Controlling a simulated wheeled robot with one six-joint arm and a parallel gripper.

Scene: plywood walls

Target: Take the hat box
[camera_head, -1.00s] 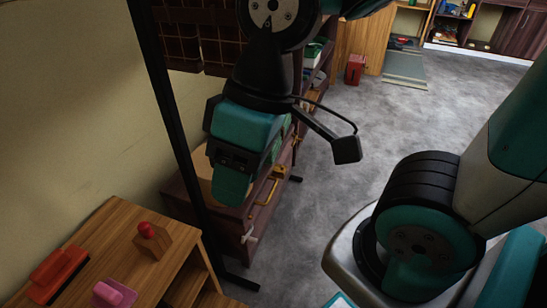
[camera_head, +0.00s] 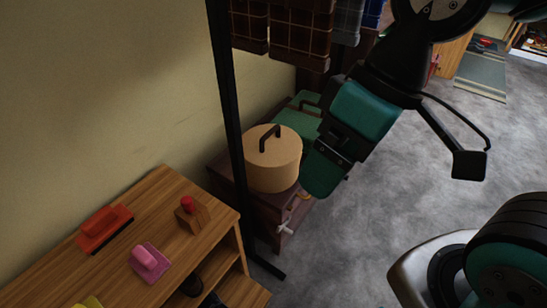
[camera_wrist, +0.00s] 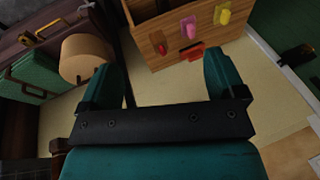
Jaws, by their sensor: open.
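The hat box (camera_head: 272,170) is a round tan box with a dark handle on its lid. It sits upright on a dark reddish wooden chest (camera_head: 228,172) by the wall. In the wrist view the hat box (camera_wrist: 84,58) is at upper left, outside the fingers. My gripper (camera_head: 324,172) is open and empty, just right of the hat box in the head view, where the sight line overlaps the box's edge only slightly. Its two teal fingers (camera_wrist: 166,82) stand wide apart in the wrist view. I cannot tell how high it is above the chest.
A green case (camera_head: 298,120) lies behind the hat box. A black upright post (camera_head: 228,100) stands in front, with clothes (camera_head: 300,38) hanging above. A wooden shelf unit (camera_head: 150,205) at lower left carries brushes and a red-knobbed block (camera_head: 192,216).

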